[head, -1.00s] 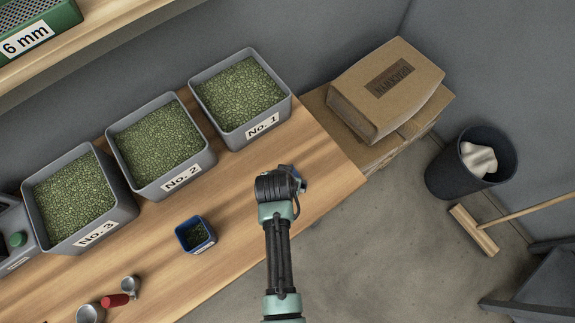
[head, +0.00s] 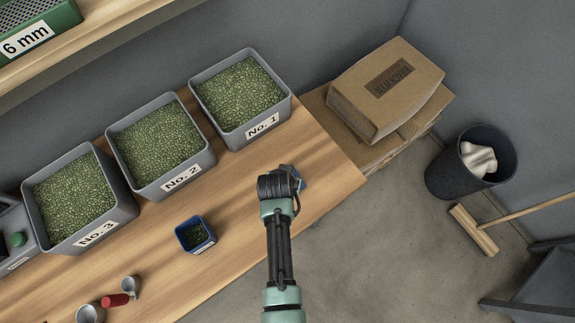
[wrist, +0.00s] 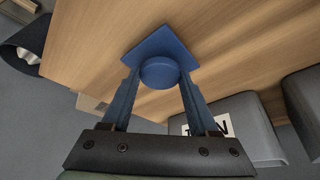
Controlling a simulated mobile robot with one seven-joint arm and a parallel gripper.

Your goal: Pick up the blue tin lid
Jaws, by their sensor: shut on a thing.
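The blue tin lid (wrist: 158,46) is a square plate with a round knob (wrist: 160,73). In the wrist view my gripper (wrist: 159,82) has one finger on each side of the knob and is shut on it. I cannot tell if the plate touches the wooden bench or is just above it. In the head view my gripper (head: 287,178) is over the bench's right part and hides most of the lid; a blue piece of it (head: 302,182) shows at the right. The small open blue tin (head: 208,246) holds green beans and stands to the left.
Grey bins No. 1 (head: 278,117), No. 2 (head: 204,165) and No. 3 (head: 124,215) line the back of the bench (head: 340,185). Small metal cups and a red item (head: 114,300) lie at the lower left. Cardboard boxes (head: 350,108) stand beyond the bench's right end.

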